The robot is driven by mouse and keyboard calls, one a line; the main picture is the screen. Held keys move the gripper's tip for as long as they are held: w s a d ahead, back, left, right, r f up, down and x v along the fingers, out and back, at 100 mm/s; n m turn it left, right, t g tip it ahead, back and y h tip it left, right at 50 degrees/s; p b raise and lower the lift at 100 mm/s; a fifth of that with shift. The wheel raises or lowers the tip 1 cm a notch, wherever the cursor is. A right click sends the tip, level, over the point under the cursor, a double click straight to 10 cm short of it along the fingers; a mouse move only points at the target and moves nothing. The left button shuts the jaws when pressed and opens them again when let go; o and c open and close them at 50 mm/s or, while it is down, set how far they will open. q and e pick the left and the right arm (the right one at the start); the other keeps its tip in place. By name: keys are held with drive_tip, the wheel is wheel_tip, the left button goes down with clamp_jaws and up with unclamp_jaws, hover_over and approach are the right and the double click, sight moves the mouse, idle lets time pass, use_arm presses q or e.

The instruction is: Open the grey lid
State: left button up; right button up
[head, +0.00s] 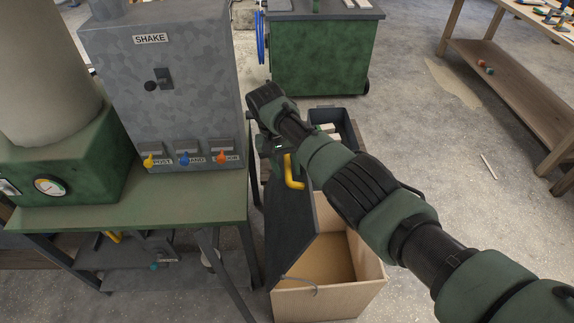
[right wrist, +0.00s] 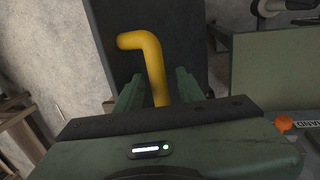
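The grey lid (head: 287,220) is a dark flat panel with a yellow bent handle (head: 293,172). It stands steeply raised at the left side of a light wooden box (head: 330,300), and the box's inside shows. My right gripper (head: 277,146) is at the lid's upper part, beside the handle. In the right wrist view, its two green fingers (right wrist: 160,90) stand apart on either side of the yellow handle (right wrist: 153,60), with small gaps showing. The dark lid (right wrist: 190,35) fills the view behind. My left gripper is not in view.
A green-topped bench (head: 190,195) with a grey control box (head: 165,75) stands close left of the lid. A green cabinet (head: 320,60) is behind, and a wooden workbench (head: 510,75) is at right. The floor on the right is mostly clear.

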drive_tip(key=shift+w+r, duration=0.1)
drive_tip(key=shift+w, duration=0.2)
drive_tip(key=b+v, duration=0.1)
drive_tip(key=v, duration=0.6)
drive_tip(key=shift+r+b, duration=0.35)
drive_tip(key=shift+r, duration=0.05)
drive_tip(key=shift+a, duration=0.1)
